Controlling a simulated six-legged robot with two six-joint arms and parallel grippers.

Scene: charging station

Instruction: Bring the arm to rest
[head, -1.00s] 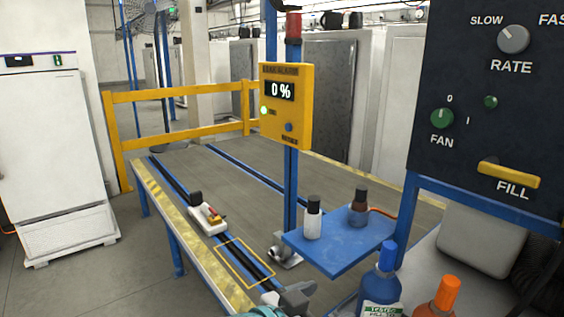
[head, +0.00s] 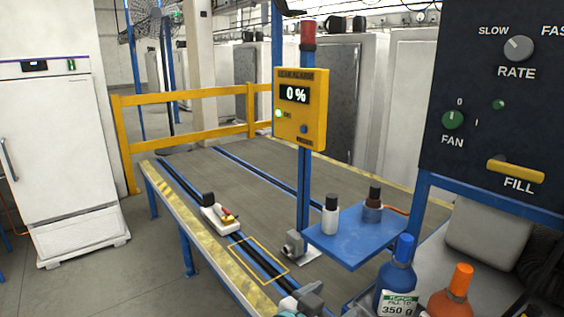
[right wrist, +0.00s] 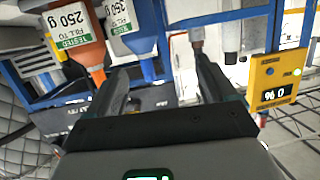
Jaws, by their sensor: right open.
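My left gripper is not in view.
A blue bottle (head: 397,270) and an orange-capped bottle (head: 456,291) stand close on the right. A blue shelf (head: 352,250) holds two small bottles. A yellow alarm box (head: 300,110) reads 0 %. A white carrier (head: 220,219) sits on the rails. Floor at left is clear.

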